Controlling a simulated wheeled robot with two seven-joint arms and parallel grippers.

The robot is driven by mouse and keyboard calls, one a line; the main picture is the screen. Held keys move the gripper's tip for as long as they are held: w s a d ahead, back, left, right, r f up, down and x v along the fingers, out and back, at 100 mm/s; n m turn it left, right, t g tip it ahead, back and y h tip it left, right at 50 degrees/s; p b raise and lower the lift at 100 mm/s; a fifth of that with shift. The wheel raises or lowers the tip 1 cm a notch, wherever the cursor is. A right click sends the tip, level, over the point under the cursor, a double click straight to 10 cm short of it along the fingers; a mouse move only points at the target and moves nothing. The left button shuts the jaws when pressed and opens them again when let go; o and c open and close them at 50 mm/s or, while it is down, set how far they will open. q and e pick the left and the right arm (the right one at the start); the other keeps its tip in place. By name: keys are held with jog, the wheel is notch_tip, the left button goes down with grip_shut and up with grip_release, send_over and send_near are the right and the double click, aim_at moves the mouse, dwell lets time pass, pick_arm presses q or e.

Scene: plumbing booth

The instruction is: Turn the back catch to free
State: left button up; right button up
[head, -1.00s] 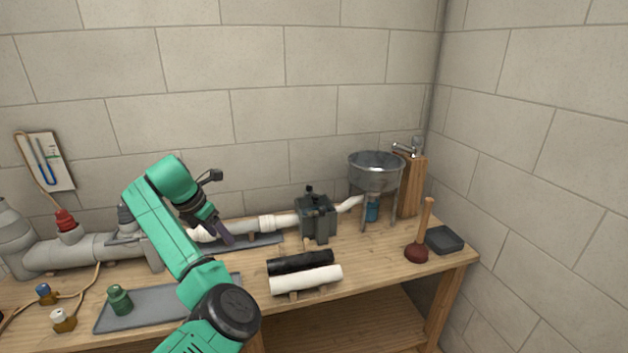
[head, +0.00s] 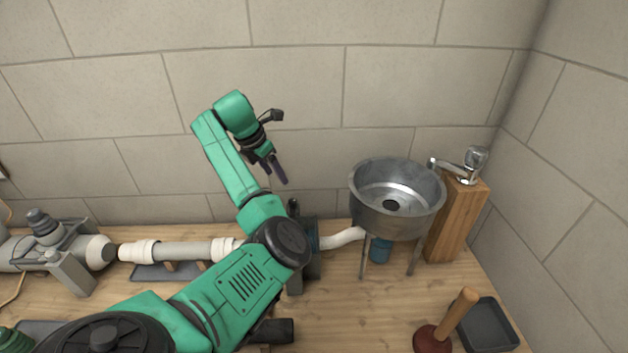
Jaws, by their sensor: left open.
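My left gripper (head: 276,172) is open and empty, in the air in front of the back wall, up and to the left of the steel basin. My left arm comes in from the lower left and covers most of a dark grey box (head: 313,263) on the bench. A small black upright part (head: 293,208) shows above my arm at the top of the box; I cannot tell whether it is the back catch or how it is turned. The gripper appears above this part and apart from it. My right gripper is not in view.
A steel basin (head: 369,222) on legs stands right of the box, with a tap (head: 462,168) on a wooden post (head: 455,225). White pipe (head: 185,252) runs along the back. A plunger (head: 455,318) and a dark tray (head: 489,330) are at the front right.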

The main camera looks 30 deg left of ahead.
pick_arm(q)
jog(key=w, duration=0.1)
jog(key=p, duration=0.2)
send_near(292, 201)
jog(key=p+x, duration=0.1)
jog(key=x, duration=0.7)
jog(key=shift+w+a+f, duration=0.1)
jog(key=shift+w+f, duration=0.05)
jog(key=shift+w, duration=0.05)
jog(key=shift+f, duration=0.25)
grip_shut()
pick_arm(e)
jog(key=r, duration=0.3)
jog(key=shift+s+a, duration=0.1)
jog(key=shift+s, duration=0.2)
